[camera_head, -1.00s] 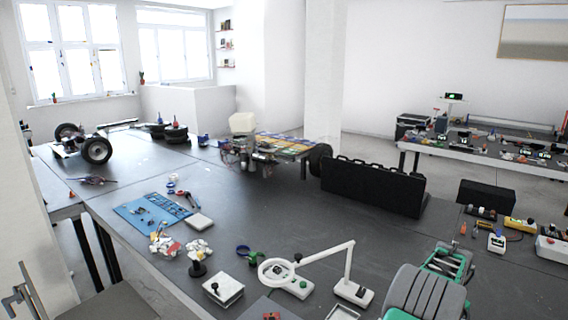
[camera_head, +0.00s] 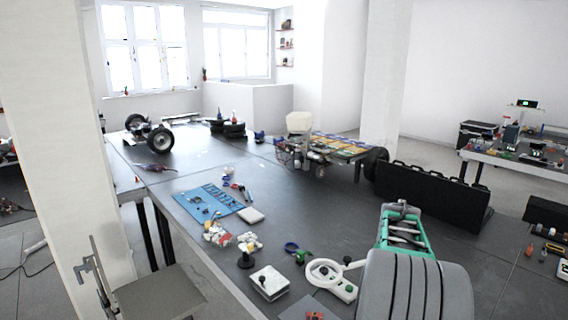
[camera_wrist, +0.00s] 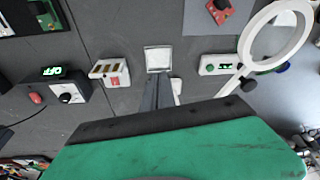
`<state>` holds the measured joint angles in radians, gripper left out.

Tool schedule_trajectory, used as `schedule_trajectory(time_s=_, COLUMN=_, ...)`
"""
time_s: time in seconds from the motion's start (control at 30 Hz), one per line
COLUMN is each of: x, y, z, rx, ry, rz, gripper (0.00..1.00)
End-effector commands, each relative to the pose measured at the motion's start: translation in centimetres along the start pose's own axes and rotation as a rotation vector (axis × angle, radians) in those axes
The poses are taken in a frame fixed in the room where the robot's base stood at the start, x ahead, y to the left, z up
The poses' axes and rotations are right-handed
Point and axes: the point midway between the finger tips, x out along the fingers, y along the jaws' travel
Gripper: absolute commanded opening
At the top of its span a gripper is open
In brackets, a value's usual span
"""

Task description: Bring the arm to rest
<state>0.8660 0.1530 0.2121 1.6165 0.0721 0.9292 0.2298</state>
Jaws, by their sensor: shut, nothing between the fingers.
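My arm, grey ribbed with a green frame, rises from the lower right of the head view over the near part of the dark workbench (camera_head: 300,215). My gripper (camera_head: 402,207) is at the far end of the green frame. In the wrist view my gripper (camera_wrist: 157,92) shows as narrow grey fingers, shut and empty, past the green housing. It is over the bench top, and nothing is held. My arm hides part of the magnifier lamp in the head view.
The magnifier lamp (camera_head: 330,277) and a white box (camera_head: 269,282) are close to my arm's left. A black case (camera_head: 432,195) stands behind my gripper. A blue mat (camera_head: 213,201) with tools lies farther left. Bare bench lies between the mat and the case.

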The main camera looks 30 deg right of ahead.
Motion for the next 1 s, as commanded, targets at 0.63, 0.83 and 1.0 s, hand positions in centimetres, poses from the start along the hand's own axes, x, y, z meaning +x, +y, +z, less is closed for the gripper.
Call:
schedule_trajectory(time_s=0.63, x=-12.4, y=-13.7, z=37.0, rx=-1.113, ry=0.118, rz=-0.329, gripper=0.00)
schedule_trajectory(time_s=0.83, x=-12.3, y=-13.7, z=37.0, rx=-1.113, ry=0.117, rz=-0.328, gripper=0.00)
schedule_trajectory(time_s=1.0, x=-12.3, y=-13.7, z=37.0, rx=-1.112, ry=0.117, rz=-0.328, gripper=0.00)
